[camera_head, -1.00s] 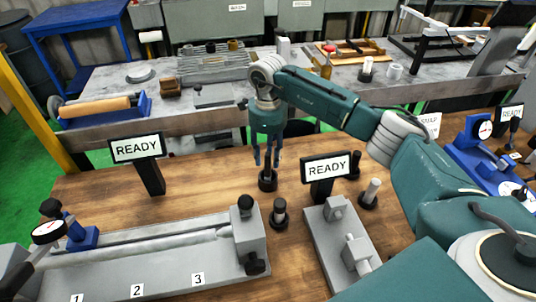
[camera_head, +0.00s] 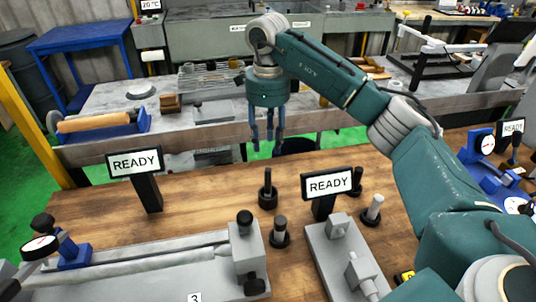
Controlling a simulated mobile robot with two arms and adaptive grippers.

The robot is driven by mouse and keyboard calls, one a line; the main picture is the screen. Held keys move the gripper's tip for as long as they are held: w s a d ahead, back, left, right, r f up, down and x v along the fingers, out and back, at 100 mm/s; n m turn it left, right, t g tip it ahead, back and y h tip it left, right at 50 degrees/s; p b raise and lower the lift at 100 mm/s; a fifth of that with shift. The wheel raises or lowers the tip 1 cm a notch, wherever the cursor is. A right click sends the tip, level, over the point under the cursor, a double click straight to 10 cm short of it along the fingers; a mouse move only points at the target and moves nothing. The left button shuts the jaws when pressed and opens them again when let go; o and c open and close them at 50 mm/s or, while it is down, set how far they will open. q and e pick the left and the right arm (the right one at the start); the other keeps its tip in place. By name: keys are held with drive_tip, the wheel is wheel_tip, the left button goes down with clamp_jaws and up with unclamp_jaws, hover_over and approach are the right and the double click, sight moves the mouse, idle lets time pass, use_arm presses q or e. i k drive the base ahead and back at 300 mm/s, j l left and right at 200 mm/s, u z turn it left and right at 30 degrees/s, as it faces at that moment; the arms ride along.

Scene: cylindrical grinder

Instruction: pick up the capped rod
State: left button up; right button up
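My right gripper (camera_head: 267,150) hangs fingers down above the far edge of the wooden table. Its fingers are apart and I see nothing between them. Below it, a dark rod (camera_head: 267,187) stands upright in a round black holder, clear of the fingertips. A rod with a dark top (camera_head: 280,225) stands in a holder nearer to me. A pale silver rod (camera_head: 374,206) stands in a holder to the right, and another dark rod (camera_head: 357,178) is partly behind a READY sign. I cannot tell which rod is the capped one. My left gripper is out of view.
Two READY signs (camera_head: 135,163) (camera_head: 328,184) stand on the wooden table (camera_head: 205,190). A long grey fixture (camera_head: 165,262) with a dial gauge (camera_head: 40,247) is at front left. A smaller grey fixture (camera_head: 335,255) is at front right. A grey bench stands behind.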

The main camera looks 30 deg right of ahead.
sight(280, 222)
drive_tip(key=k, duration=2)
